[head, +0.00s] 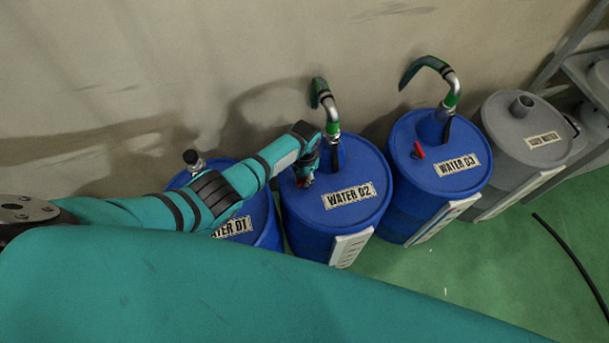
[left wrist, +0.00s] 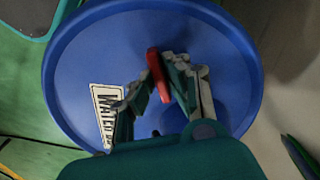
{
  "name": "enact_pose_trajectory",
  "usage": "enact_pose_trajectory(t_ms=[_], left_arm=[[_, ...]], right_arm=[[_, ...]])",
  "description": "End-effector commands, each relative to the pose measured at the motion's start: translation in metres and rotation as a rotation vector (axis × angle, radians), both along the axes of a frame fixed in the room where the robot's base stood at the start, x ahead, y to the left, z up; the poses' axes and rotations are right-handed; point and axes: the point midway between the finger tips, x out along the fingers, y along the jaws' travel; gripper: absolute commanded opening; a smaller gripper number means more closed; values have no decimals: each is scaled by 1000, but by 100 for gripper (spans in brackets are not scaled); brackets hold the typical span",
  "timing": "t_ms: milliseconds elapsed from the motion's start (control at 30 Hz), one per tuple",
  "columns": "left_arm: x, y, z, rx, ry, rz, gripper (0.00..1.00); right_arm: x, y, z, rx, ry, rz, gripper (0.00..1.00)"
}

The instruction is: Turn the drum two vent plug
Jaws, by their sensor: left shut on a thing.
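The drum labelled WATER D2 (head: 335,205) stands upright in the middle of the head view. Its blue lid (left wrist: 200,30) fills most of the left wrist view. The red vent plug (left wrist: 159,75) is on that lid and shows as a red bar between the fingers in the left wrist view. My left gripper (head: 306,181) is over the left part of the lid, pointing down. In the left wrist view my left gripper (left wrist: 154,88) is shut on the red plug. The plug's base is hidden. My right gripper is not in view.
The drum WATER D1 (head: 262,222) stands at the left, partly behind my arm. The drum WATER D3 (head: 410,195), with its own red plug (head: 418,150), and a grey drum (head: 515,150) stand at the right. A curved pipe (head: 331,112) rises from the D2 lid.

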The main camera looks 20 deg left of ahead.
Motion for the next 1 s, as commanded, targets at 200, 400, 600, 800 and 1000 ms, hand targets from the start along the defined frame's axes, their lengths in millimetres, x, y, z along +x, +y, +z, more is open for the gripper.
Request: enact_pose_trajectory(t_ms=[200, 400, 600, 800, 1000], left_arm=[[0, 0, 1, 0, 0, 80, 0], [0, 0, 0, 0, -1, 110, 0], [0, 0, 0, 0, -1, 113, 0], [1, 0, 0, 0, -1, 112, 14], [0, 0, 0, 0, -1, 111, 35]], right_arm=[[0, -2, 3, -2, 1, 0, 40], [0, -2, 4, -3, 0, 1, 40], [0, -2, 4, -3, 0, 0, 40], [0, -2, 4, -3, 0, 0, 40], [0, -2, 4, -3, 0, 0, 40]])
